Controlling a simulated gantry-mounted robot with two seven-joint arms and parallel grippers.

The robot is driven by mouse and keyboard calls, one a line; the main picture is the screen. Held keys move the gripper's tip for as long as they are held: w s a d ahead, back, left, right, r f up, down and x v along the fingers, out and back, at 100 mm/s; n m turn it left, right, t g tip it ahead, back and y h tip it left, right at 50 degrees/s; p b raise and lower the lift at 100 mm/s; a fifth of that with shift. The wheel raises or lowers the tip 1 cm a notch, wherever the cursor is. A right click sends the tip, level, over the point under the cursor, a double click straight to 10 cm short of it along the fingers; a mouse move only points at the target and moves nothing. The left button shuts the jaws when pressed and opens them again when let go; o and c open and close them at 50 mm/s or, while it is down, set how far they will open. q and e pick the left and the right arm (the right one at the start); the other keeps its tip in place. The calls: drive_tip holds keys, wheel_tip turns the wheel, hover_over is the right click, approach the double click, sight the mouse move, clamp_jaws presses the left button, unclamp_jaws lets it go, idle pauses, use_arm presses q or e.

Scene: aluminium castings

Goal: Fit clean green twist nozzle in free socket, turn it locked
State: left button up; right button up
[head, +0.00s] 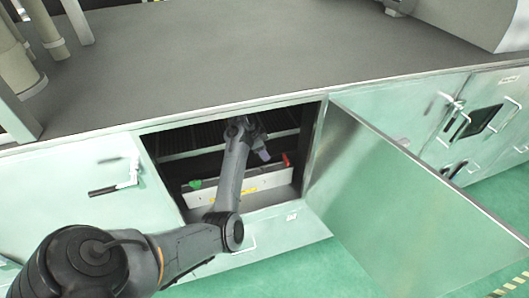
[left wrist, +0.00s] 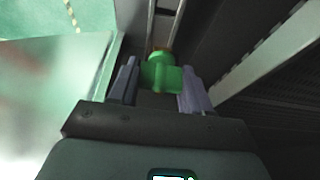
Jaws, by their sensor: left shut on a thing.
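A green twist nozzle (left wrist: 160,74) sits between the two fingers of my left gripper (left wrist: 159,70) in the left wrist view. The gripper is shut on it. In the head view my left arm reaches into the open cabinet, and its gripper (head: 263,153) is above a pale rail (head: 262,183), near the rail's right half. The held nozzle cannot be made out there. Another green piece (head: 195,184) sits at the rail's left end, and a red piece (head: 287,160) near its right end. The free socket cannot be told apart. My right gripper is not in view.
The open cabinet door (head: 385,190) stands to the right of the opening. A grey worktop (head: 220,50) lies above it. Closed panels with handles flank it. Dark slatted walls are close to the gripper inside. The green floor (head: 330,270) in front is clear.

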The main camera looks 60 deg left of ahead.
use_arm(q)
drive_tip(key=shift+r, duration=0.1)
drive_tip(key=shift+p, duration=0.5)
drive_tip(key=b, duration=0.3)
hover_over(266, 169)
drive_tip(key=s, duration=0.2)
drive_tip(key=shift+w+f, duration=0.15)
drive_tip(key=shift+f, duration=1.35)
drive_tip(key=shift+w+f, duration=0.1)
drive_tip(key=shift+f, duration=1.4)
drive_tip(key=shift+r+p, duration=0.1)
drive_tip(key=shift+p, duration=0.45)
drive_tip(key=shift+p, duration=0.55)
drive_tip(key=shift+p, duration=0.4)
drive_tip(key=shift+f+b, duration=0.45)
drive_tip(key=shift+f, duration=1)
